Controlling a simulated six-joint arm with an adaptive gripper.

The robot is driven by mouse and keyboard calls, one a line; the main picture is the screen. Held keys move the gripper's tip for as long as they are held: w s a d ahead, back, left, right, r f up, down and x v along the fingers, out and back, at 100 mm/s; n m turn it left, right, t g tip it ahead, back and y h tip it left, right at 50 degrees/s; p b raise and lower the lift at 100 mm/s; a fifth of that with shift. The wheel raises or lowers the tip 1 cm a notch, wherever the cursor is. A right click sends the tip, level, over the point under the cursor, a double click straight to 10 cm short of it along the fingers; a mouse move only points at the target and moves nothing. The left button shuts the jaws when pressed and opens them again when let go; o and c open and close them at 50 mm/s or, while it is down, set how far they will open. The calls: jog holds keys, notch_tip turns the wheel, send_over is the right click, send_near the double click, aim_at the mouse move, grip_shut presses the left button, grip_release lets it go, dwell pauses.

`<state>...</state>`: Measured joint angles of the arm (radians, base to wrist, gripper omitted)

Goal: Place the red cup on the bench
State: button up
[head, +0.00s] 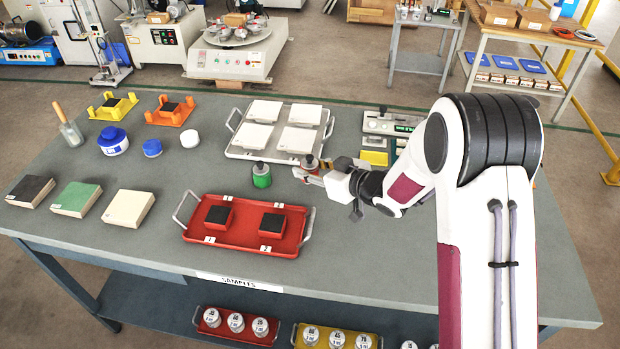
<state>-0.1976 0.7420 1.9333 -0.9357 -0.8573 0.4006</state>
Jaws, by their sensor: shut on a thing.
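The red cup (310,161), a small cylinder with a grey-topped lid, is at the end of my arm near the middle of the bench (365,240). My gripper (309,172) reaches in from the right and is shut on the red cup. The fingers partly hide the cup's body. I cannot tell whether its base touches the bench or hangs just above it.
Behind is a grey tray (236,153) with white tiles. In front is a red tray (252,240) with two dark-topped red blocks. Tiles, blue-lidded jars and coloured stands fill the left side. The front right of the bench is clear.

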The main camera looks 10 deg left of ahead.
aim_at(310, 189)
jog(key=shift+f, duration=1.85)
jog(key=shift+f, duration=0.15)
jog(key=shift+f, duration=0.25)
